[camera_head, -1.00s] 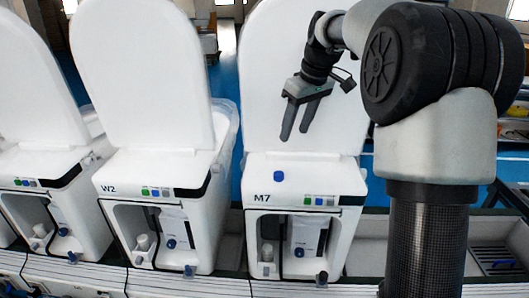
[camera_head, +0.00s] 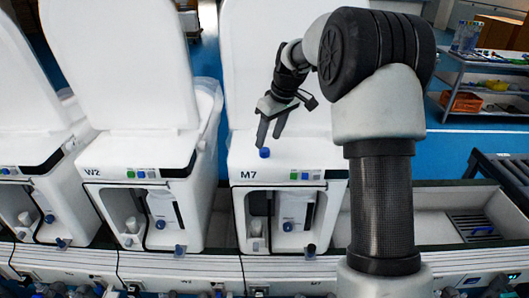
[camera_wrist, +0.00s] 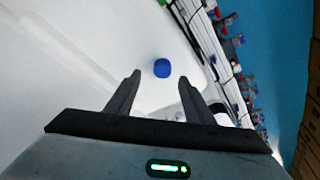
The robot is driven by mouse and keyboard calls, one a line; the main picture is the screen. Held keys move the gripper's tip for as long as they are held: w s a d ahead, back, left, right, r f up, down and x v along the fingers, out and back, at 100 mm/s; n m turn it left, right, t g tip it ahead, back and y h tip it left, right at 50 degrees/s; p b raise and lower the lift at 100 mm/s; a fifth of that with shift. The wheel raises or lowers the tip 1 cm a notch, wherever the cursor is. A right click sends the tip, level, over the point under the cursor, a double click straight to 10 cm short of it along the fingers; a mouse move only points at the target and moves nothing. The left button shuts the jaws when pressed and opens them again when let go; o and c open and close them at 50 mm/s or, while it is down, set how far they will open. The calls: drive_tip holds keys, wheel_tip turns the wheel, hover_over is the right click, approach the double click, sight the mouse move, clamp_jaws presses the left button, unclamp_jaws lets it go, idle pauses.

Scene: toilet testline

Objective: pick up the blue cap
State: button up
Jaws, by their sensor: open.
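The blue cap (camera_head: 265,153) sits on the white top of the unit marked M7 (camera_head: 290,155), near its front left. In the wrist view the blue cap (camera_wrist: 162,68) lies ahead of the fingertips, between their lines and apart from them. My gripper (camera_head: 268,138) is open and empty, pointing down just above the cap in the head view. In the wrist view my gripper (camera_wrist: 160,85) shows both fingers spread. The exact gap between the fingertips and the cap is hard to tell.
A raised white lid (camera_head: 270,60) stands behind the cap. The neighbouring unit W2 (camera_head: 140,165) stands to the left. Small blue knobs (camera_head: 288,227) sit in the front recess below. A shelf (camera_head: 485,85) with an orange bin stands at the back right.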

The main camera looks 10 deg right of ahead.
sight(264, 149)
drive_tip(key=x, duration=0.4)
drive_tip(key=shift+s+a+f, duration=0.15)
drive_tip(key=shift+a+f, duration=0.05)
drive_tip(key=shift+f, duration=0.05)
drive_tip(key=shift+c, duration=0.3)
drive_tip(key=c, duration=1)
drive_tip(key=shift+c, duration=0.2)
drive_tip(key=shift+r, duration=0.15)
